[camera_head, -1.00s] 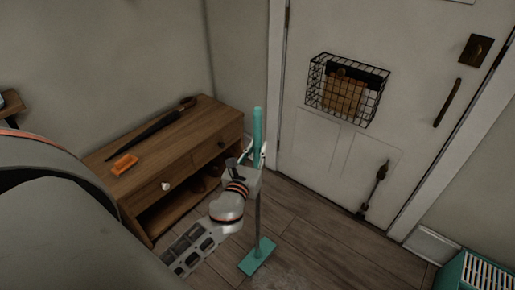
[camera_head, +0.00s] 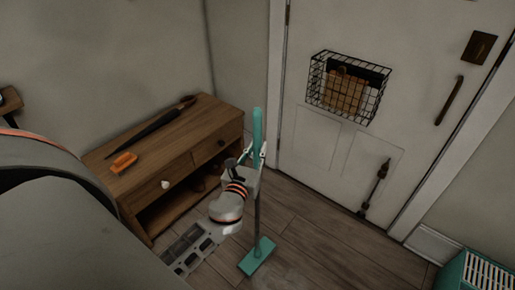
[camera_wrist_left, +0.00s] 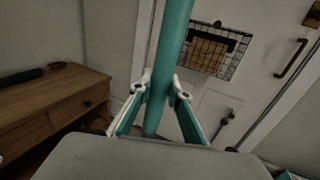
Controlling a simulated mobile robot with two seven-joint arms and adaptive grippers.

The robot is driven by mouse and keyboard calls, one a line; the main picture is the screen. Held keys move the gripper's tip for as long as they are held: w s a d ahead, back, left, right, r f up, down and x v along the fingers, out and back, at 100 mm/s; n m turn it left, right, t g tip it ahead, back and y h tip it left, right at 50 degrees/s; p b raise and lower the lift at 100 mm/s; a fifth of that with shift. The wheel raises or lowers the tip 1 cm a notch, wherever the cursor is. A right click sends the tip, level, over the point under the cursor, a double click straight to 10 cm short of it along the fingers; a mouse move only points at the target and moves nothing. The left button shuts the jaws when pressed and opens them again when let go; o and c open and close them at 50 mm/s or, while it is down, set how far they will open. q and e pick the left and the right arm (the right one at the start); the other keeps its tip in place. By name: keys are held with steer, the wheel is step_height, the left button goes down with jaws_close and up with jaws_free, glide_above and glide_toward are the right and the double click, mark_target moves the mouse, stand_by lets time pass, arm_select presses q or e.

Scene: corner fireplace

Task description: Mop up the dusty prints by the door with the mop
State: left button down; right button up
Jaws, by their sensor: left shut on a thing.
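The mop has a teal upper handle (camera_head: 257,128), a thin grey pole and a flat teal head (camera_head: 257,258). It stands nearly upright, with its head at the floor in front of the door (camera_head: 340,140). My left gripper (camera_head: 258,153) is shut on the teal handle. In the left wrist view the handle (camera_wrist_left: 171,50) runs between the two fingers (camera_wrist_left: 160,92). I cannot make out clear dusty prints on the floor around the head. My right gripper is not in view.
A wooden cabinet (camera_head: 185,145) stands left of the mop, with a dark umbrella (camera_head: 150,132) and an orange brush (camera_head: 123,162) on top. A wire basket (camera_head: 347,87) hangs on the door. A teal slatted box (camera_head: 478,272) is at the lower right. Floor between is clear.

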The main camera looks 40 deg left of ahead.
arm_select(q)
steer(key=shift+d, duration=0.15)
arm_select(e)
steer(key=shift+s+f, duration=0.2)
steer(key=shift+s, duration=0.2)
